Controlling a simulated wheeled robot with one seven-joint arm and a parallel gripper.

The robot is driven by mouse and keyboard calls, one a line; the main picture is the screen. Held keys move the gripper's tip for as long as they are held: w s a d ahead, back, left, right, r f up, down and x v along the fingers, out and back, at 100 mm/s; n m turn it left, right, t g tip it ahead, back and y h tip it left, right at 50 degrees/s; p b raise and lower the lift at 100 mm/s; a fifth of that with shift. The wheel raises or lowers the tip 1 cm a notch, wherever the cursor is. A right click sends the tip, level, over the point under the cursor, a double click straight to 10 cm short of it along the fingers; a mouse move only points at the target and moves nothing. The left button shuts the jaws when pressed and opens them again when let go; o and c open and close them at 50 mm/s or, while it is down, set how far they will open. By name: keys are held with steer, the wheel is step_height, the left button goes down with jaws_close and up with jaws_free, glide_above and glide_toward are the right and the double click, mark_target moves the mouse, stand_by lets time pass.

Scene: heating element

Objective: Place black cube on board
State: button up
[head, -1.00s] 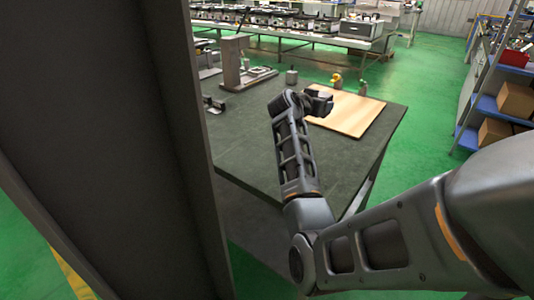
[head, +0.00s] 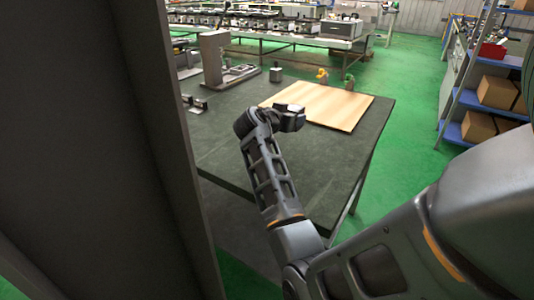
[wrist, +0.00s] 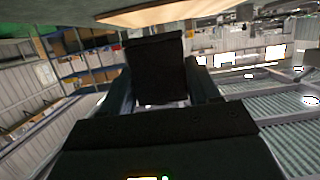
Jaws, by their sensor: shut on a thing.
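My gripper (wrist: 158,85) is shut on the black cube (wrist: 158,68), which sits between the two fingers in the wrist view. In the head view my gripper (head: 296,118) is at the near-left edge of the board, and the cube cannot be told apart from the dark gripper there. The board (head: 325,105) is a flat light-wood panel lying on the dark table. Its pale surface also shows at the top of the wrist view (wrist: 185,10), apart from the cube. The gap between cube and board is hard to judge.
The dark table (head: 225,140) has free room left of the board. Behind the board stand a small grey cylinder (head: 275,75), a yellow item (head: 322,75) and a small greenish item (head: 349,82). A grey stand (head: 215,62) is at the back left. Shelves with boxes (head: 497,92) are right.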

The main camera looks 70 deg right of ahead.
steer(key=w+a+f, duration=0.1)
steer(key=a, duration=0.3)
steer(key=w+a+f+p, duration=0.1)
steer(key=a, duration=0.3)
steer(key=a+p, duration=0.1)
steer(key=a, duration=0.2)
steer(key=shift+w+a+f, duration=0.4)
steer(key=shift+f, duration=2.05)
steer(key=shift+f, duration=0.2)
steer(key=o, duration=1.4)
steer(key=shift+r, duration=0.2)
